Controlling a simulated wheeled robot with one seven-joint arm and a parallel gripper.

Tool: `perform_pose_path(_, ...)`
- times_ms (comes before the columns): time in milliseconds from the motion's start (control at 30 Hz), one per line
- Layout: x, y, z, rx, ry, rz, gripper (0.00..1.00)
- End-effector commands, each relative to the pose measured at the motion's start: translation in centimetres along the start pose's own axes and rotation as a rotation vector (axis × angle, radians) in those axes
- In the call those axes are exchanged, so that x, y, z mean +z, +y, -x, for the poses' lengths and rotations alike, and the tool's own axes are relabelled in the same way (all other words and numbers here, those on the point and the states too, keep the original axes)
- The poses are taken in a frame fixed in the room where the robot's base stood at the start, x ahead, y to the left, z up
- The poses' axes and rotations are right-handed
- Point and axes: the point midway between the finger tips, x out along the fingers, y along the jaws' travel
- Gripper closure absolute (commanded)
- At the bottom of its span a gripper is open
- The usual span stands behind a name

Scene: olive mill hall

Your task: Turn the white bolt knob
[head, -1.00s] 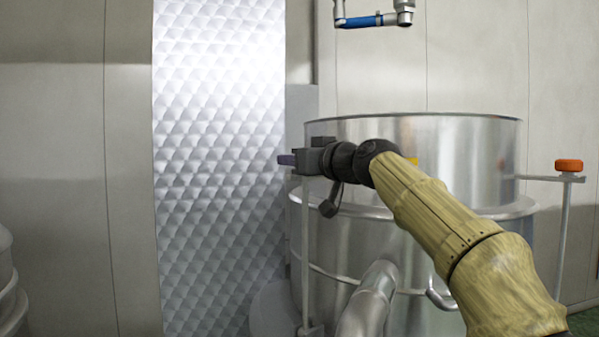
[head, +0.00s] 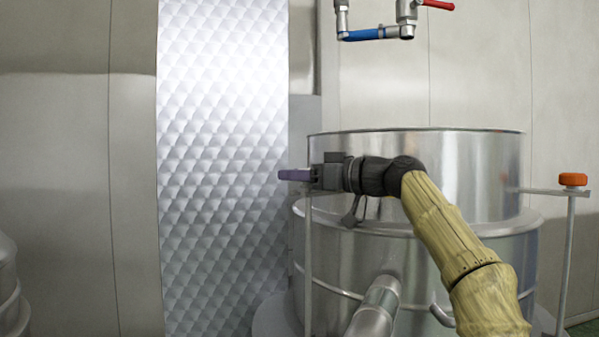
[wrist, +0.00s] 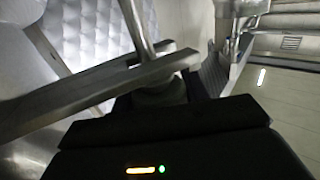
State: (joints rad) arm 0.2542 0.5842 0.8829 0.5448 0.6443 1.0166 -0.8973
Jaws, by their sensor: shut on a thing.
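The white bolt knob shows in the wrist view as a pale, shadowed round piece (wrist: 160,92) under a flat metal bar (wrist: 100,92). My gripper (wrist: 166,98) has its dark fingers on both sides of it and is shut on it. The knob is hidden there behind the gripper and wrist.
A steel tank (head: 470,180) stands right behind my arm. An orange knob (head: 573,180) sits on a post at its right. A pipe with a blue-handled valve (head: 370,34) hangs above. A quilted metal panel (head: 220,170) is at the left.

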Motion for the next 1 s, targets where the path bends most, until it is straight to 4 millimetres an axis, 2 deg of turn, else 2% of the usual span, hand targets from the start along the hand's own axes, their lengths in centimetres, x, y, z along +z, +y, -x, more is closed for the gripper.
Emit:
perform_pose_path(33,0.6,0.2,-0.1,-0.004,-0.012,-0.005,0.78)
perform_pose_path(300,0.7,0.2,-0.1,-0.003,-0.013,-0.005,0.78)
perform_pose_path(333,0.7,0.2,-0.1,-0.003,-0.013,-0.005,0.5)
perform_pose_path(400,0.6,0.2,-0.1,-0.003,-0.011,-0.004,0.36)
perform_pose_path(433,0.6,0.2,-0.1,-0.003,-0.01,-0.004,0.34)
perform_pose_path(767,0.3,0.1,0.2,-0.001,-0.004,-0.001,0.34)
perform_pose_path(867,0.3,0.1,0.9,0.001,-0.003,0.0,0.34)
perform_pose_path(1000,0.5,0.1,3.0,0.003,-0.003,0.001,0.34)
